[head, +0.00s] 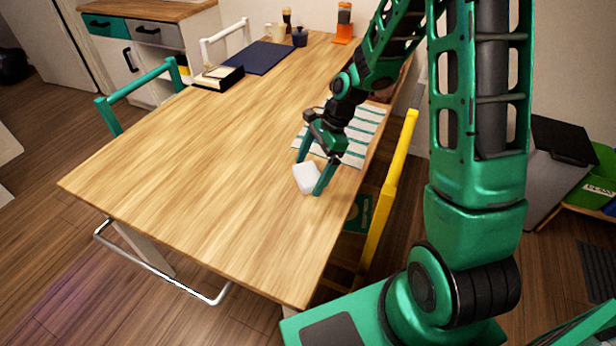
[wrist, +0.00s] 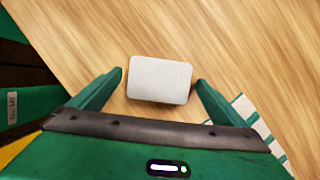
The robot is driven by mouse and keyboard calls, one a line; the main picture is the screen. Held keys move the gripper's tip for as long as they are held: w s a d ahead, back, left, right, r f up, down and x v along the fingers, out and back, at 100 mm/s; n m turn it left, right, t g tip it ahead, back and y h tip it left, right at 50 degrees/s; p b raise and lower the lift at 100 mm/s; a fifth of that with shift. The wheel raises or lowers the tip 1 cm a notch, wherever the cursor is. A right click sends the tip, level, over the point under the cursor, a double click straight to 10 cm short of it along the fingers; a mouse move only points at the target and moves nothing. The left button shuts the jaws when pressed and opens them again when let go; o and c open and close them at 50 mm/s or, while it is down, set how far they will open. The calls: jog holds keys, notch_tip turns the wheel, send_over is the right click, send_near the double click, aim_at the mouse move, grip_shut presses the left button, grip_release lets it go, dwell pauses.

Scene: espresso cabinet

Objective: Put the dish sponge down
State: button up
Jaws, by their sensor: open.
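The white dish sponge (head: 307,178) lies on the wooden table (head: 180,170) near its right edge, beside the striped cloth. My gripper (head: 309,177) is at the sponge, pointing down. In the wrist view the sponge (wrist: 160,79) shows as a pale rounded block between the two green fingertips of my gripper (wrist: 160,77).
A striped cloth (head: 358,137) lies just behind the sponge. A yellow chair (head: 390,195) stands close along the table's right edge. The near left of the table is clear.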

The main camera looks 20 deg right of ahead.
jog(key=shift+f, duration=0.1)
jog(key=c, duration=1.2)
